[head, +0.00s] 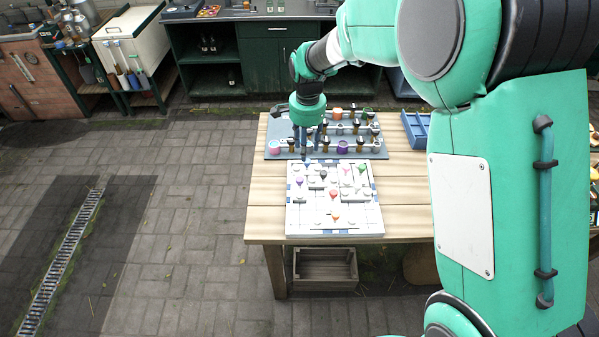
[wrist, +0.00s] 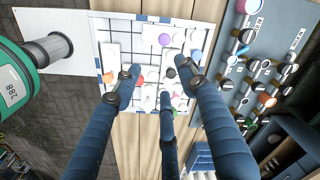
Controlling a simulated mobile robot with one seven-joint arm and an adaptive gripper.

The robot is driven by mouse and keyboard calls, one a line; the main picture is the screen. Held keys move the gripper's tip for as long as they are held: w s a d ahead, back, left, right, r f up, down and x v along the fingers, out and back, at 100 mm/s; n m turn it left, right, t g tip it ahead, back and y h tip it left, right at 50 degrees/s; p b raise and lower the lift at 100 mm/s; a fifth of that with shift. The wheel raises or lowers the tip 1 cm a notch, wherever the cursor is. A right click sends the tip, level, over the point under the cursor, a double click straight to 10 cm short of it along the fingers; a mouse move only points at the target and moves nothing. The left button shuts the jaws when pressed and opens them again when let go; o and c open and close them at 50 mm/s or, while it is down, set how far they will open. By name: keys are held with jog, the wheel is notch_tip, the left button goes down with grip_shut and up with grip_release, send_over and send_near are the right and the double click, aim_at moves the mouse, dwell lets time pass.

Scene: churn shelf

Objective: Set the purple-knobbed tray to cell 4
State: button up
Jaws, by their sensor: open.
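The purple knob (head: 299,182) is on a white tray piece near the left edge of the white gridded board (head: 300,222), on the wooden table. The same purple knob shows in the wrist view (wrist: 164,40), near the upper right part of the board (wrist: 97,25). My gripper (head: 305,152) points down near the board's back left edge. In the wrist view its blue fingers (wrist: 160,80) are spread with nothing between them, and the purple knob lies just beyond them. They hide parts of the board. Cell numbers are too small to read.
Other white pieces carry red (head: 333,194), green (head: 362,168) and black (head: 323,173) knobs, among several others. A blue divided tray (head: 415,128) is at the back right. Table is bare right of the board.

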aim_at(300, 179)
jog(key=shift+m, duration=0.3)
jog(key=f, duration=0.1)
jog(key=w+a+f, duration=0.1)
jog(key=a+f, duration=0.1)
jog(key=shift+w+f, duration=0.1)
jog(key=shift+w, duration=0.15)
notch_tip(300, 179, down, 14)
jog(key=shift+r+b, duration=0.15)
jog(key=shift+b, duration=0.4)
grip_shut()
